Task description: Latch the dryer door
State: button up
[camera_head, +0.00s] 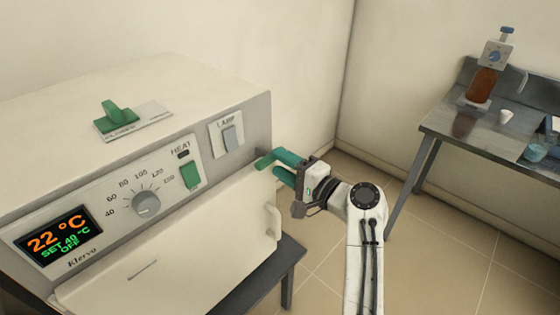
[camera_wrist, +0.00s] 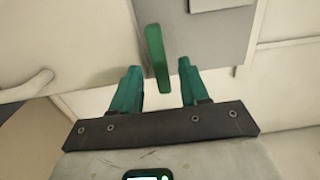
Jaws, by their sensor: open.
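The dryer (camera_head: 180,90) is a cream box with a grey front panel, at the left of the head view. Its door (camera_head: 180,235) covers the lower front and has a pale handle (camera_head: 273,222) near its right edge; the handle also shows in the wrist view (camera_wrist: 28,88). I cannot tell whether the door sits fully flush. A green latch lever (camera_head: 264,161) is at the door's upper right corner. My gripper (camera_head: 277,166) is open at the lever. In the wrist view the lever (camera_wrist: 156,58) lies between the two teal fingertips, with space on both sides.
The panel carries a lamp switch (camera_head: 229,137), a green heat switch (camera_head: 190,175), a dial (camera_head: 146,204) and a display (camera_head: 58,235). A green knob (camera_head: 118,112) is on top. A side bench (camera_head: 470,125) with a brown bottle (camera_head: 482,85) stands right; floor between is clear.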

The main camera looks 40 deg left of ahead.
jog(key=shift+a, duration=0.75)
jog(key=shift+c, duration=0.3)
grip_shut()
